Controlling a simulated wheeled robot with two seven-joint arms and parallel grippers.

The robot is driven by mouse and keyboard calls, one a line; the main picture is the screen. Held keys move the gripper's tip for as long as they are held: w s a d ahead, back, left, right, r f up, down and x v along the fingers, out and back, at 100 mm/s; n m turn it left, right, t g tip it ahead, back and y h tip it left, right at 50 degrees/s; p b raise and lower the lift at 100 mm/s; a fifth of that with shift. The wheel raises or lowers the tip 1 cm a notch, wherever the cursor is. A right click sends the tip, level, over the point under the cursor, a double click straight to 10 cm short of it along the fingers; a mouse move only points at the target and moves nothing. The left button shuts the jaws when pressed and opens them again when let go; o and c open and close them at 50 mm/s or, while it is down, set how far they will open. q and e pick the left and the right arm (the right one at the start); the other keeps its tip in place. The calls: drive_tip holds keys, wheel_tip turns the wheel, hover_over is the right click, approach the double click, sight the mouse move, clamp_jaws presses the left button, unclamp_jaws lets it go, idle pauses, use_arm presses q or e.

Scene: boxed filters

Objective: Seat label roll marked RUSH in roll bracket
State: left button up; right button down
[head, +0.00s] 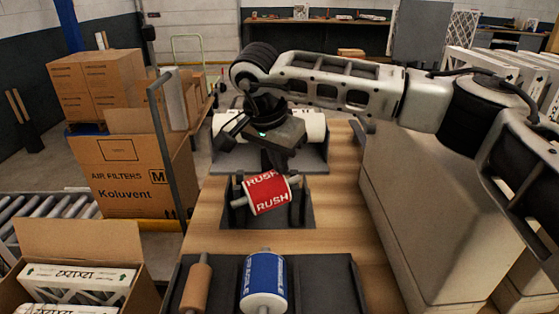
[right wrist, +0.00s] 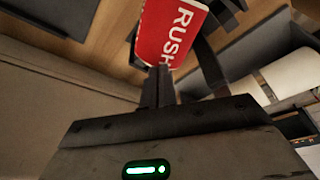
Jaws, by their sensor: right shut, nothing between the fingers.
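The red label roll marked RUSH (head: 267,193) sits at the dark roll bracket (head: 236,216) in the middle of the table. It is tilted, its right end higher than its left; I cannot tell whether both core ends rest in the bracket. My right gripper (head: 272,163) is just above and behind the roll, shut with nothing held. In the right wrist view the shut fingers (right wrist: 156,85) are close by the end of the red roll (right wrist: 168,35); whether they touch it is unclear. My left gripper is out of view.
A dark tray (head: 338,285) in front holds a blue roll (head: 263,283) and a brown core (head: 197,288). A white roll (head: 312,126) lies on a dark stand behind the bracket. Open filter boxes (head: 85,240) stand left. Bare wood (head: 340,215) is free right of the bracket.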

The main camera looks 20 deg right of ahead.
drive_tip(key=shift+s+f, duration=0.1)
drive_tip(key=shift+f, duration=0.3)
drive_tip(key=shift+r+p, duration=1)
drive_tip(key=shift+r, duration=0.5)
